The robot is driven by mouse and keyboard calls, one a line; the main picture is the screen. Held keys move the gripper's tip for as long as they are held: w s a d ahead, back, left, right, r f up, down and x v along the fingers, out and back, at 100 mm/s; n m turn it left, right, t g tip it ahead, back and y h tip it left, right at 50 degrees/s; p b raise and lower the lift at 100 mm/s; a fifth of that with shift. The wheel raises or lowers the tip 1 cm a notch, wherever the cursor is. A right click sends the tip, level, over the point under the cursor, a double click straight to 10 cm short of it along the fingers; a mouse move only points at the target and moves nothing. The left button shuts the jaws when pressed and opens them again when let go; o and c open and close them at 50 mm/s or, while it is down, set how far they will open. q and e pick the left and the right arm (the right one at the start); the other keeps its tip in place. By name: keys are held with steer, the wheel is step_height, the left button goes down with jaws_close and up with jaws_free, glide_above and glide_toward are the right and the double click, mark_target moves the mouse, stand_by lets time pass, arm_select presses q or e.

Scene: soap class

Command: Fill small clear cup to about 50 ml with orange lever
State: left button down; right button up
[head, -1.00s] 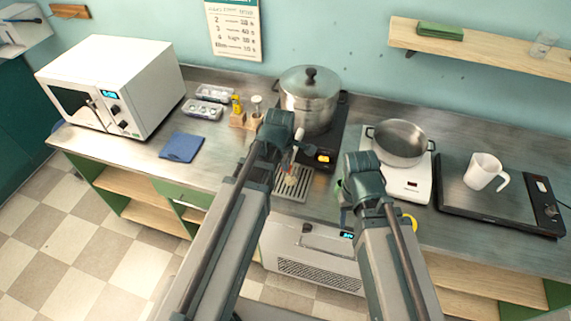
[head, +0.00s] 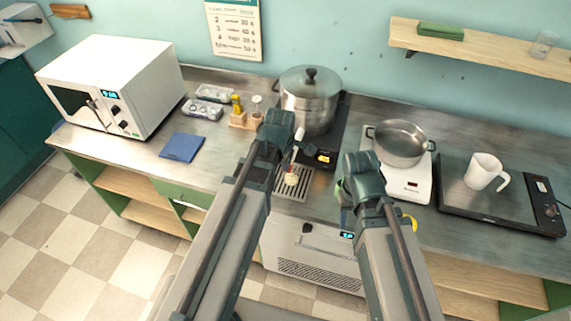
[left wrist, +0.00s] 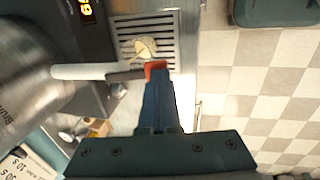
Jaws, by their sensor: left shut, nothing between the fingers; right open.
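The small clear cup (left wrist: 140,48), with pale yellowish content in it, sits on the slotted drip tray (left wrist: 118,25) in the left wrist view. In the head view the cup (head: 290,180) is small; its fill level cannot be read. A pale spout (left wrist: 85,71) reaches out from the steel pot, and the orange lever (left wrist: 155,68) shows at its end. My left gripper (left wrist: 157,82) is shut and empty, its tips at the orange lever, seemingly touching it. My right gripper (head: 345,195) is open, right of the tray, its fingers mostly hidden by my wrist.
The lidded steel pot (head: 309,100) stands behind the tray. A saucepan (head: 401,142) on a white scale and a white mug (head: 485,172) on a black hotplate stand to the right. A blue cloth (head: 181,147) and a microwave (head: 110,85) are at left.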

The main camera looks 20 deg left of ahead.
arm_select(q)
steer(key=shift+r, duration=0.1)
stand_by(0.6)
steer(key=shift+r+p, duration=0.75)
steer(key=shift+p, duration=0.1)
steer(key=shift+r, duration=0.1)
steer(key=shift+r+p, duration=0.15)
steer(key=shift+p, duration=0.15)
steer(key=w+p+v, duration=0.2)
steer(key=p+v, duration=1.1)
steer(key=shift+r, duration=0.35)
steer(key=shift+s+f, duration=0.1)
steer(key=shift+s, duration=0.05)
